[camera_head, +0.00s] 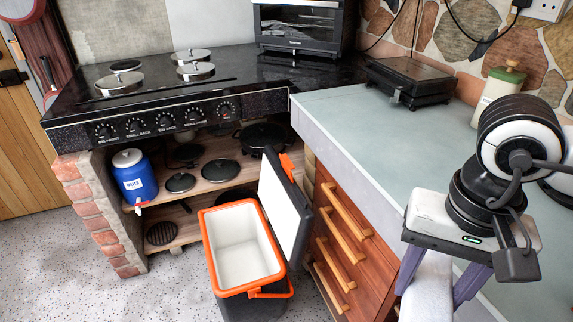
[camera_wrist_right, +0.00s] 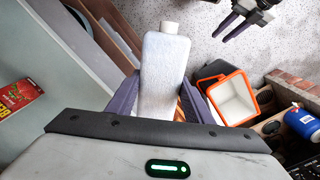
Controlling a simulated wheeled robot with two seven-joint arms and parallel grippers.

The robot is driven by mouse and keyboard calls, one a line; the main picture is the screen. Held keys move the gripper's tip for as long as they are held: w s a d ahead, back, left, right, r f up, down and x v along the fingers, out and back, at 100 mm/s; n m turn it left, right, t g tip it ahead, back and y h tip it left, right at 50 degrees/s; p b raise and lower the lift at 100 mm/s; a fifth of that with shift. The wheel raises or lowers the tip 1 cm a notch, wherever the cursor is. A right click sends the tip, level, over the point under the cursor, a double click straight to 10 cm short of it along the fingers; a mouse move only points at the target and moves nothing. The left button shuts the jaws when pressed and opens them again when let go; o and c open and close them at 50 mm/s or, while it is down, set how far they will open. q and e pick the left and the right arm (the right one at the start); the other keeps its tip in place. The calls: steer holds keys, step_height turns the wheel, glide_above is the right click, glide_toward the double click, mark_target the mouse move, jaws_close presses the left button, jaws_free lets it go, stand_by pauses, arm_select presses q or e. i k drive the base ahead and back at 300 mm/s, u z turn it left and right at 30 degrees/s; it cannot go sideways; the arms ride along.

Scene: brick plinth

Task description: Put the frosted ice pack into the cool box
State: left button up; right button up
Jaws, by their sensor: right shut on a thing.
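The frosted ice pack (camera_wrist_right: 165,75) is a whitish, bottle-shaped slab with a short cap. My right gripper (camera_wrist_right: 163,95) is shut on it, with a purple finger on each side. In the head view the ice pack (camera_head: 430,285) hangs below my right gripper (camera_head: 436,275), in front of the counter and right of the cool box. The cool box (camera_head: 242,204) stands on the floor, orange-rimmed, white and empty inside, its lid (camera_head: 286,205) tilted open to the right. The box rim also shows in the wrist view (camera_wrist_right: 238,73). My left gripper (camera_wrist_right: 222,37) appears there with its fingers apart, empty.
The wooden drawer unit (camera_head: 340,235) and grey counter (camera_head: 375,120) stand right of the box, close to the lid. Brick-sided shelves behind hold a blue water jug (camera_head: 135,177) and several pans. The cooker top (camera_head: 130,75) is above. Speckled floor (camera_head: 110,295) is free at left.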

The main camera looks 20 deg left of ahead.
mark_target(244, 263)
steer(key=u, duration=2.55)
steer(key=i, duration=2.5)
steer(key=z, duration=2.85)
steer(key=i, duration=0.5)
steer(key=z, duration=0.05)
